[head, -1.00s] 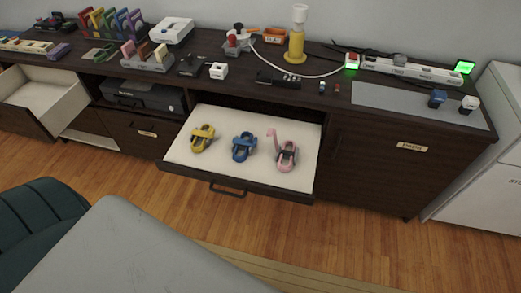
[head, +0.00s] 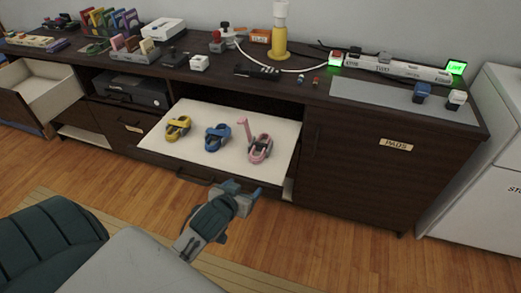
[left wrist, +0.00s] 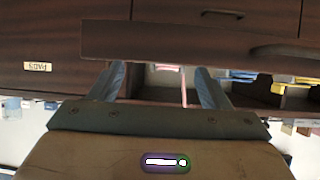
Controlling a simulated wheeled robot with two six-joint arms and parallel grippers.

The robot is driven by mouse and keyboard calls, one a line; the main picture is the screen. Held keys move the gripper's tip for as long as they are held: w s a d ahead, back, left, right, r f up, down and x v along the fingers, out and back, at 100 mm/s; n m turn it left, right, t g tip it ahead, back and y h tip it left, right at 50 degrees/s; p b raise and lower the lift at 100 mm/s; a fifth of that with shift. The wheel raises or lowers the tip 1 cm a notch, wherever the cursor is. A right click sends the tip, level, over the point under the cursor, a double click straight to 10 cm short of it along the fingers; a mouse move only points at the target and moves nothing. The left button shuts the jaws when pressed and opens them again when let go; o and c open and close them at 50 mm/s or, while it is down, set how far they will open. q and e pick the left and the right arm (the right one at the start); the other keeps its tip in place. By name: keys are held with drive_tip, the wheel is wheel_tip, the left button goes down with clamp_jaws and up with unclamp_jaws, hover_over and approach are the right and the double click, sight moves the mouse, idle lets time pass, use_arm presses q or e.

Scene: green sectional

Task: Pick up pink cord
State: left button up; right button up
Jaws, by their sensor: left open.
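The pink cord (head: 260,148) lies coiled with a dark band around it at the right of the open drawer (head: 200,160), one end sticking up. A blue cord (head: 217,137) and a yellow cord (head: 178,128) lie to its left. My left gripper (head: 240,190) is open and empty, in front of the drawer, apart from the cords. In the left wrist view, which looks upside down, its two fingers (left wrist: 160,85) stand apart with a thin pink strip of the cord (left wrist: 183,88) showing between them, beyond the drawer front. My right gripper is not in view.
The drawer front with its dark handle (head: 194,177) lies close to my left gripper. The countertop holds a yellow lamp-like stand (head: 279,42), a power strip (head: 395,68) and several small items. Another drawer (head: 45,85) is open at far left. A grey surface (head: 120,265) is in the foreground.

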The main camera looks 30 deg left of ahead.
use_arm(q)
approach(254, 159)
drive_tip(key=w+f, duration=0.1)
drive_tip(key=w+f+t, duration=0.1)
drive_tip(key=w, duration=0.1)
drive_tip(key=shift+w+a+n+y+b, duration=0.1)
drive_tip(key=shift+n+y+b, duration=0.25)
drive_tip(key=shift+n+y, duration=0.05)
drive_tip(key=shift+b+x, duration=0.5)
drive_tip(key=shift+x, duration=2.65)
drive_tip(key=shift+f, duration=0.15)
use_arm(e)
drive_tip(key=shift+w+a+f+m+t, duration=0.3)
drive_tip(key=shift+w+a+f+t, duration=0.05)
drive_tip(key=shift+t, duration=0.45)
use_arm(q)
drive_tip(key=shift+c, duration=0.2)
drive_tip(key=c, duration=1)
